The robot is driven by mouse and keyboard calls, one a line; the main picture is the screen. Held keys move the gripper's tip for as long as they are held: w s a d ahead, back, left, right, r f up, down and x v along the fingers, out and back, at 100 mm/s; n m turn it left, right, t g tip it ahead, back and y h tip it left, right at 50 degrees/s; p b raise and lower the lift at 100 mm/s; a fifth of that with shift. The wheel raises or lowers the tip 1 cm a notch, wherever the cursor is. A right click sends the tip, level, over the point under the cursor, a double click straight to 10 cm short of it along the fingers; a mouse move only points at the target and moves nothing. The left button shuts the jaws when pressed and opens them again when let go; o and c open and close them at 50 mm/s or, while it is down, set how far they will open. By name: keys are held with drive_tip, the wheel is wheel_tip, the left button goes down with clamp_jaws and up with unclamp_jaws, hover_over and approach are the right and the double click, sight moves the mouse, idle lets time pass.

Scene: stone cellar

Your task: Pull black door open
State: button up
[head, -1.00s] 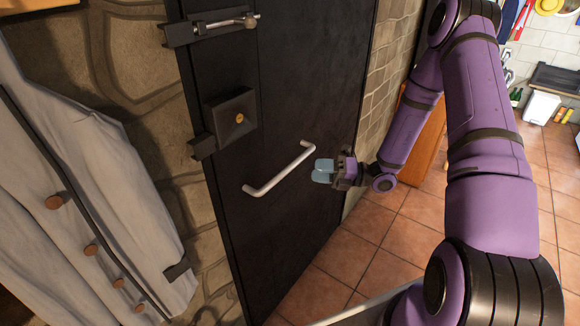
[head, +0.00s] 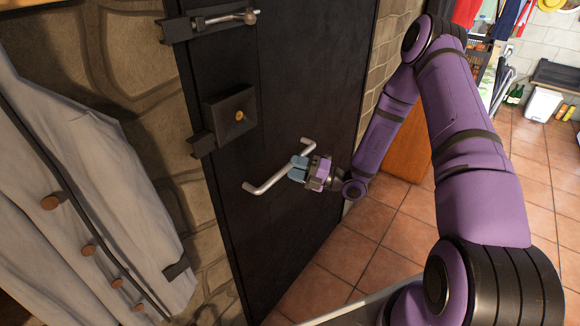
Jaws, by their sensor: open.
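My gripper (head: 299,169), with pale blue fingertips, is at the upper half of the handle. The fingers are open and overlap the bar in the picture. They hide a short stretch of it, and I cannot tell whether they touch it. A lock box (head: 231,120) and a sliding bolt (head: 212,27) sit on the door's left edge above the handle.
A grey coat (head: 75,190) with brown buttons hangs at the left. The tiled floor (head: 405,250) is open right of the door. A wooden cabinet (head: 409,150) stands behind my arm. A white bin (head: 541,105) and bottles (head: 514,95) are far right.

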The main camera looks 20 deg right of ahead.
drive_tip(key=shift+x, duration=1.05)
clamp_jaws()
drive_tip(key=shift+s, duration=0.1)
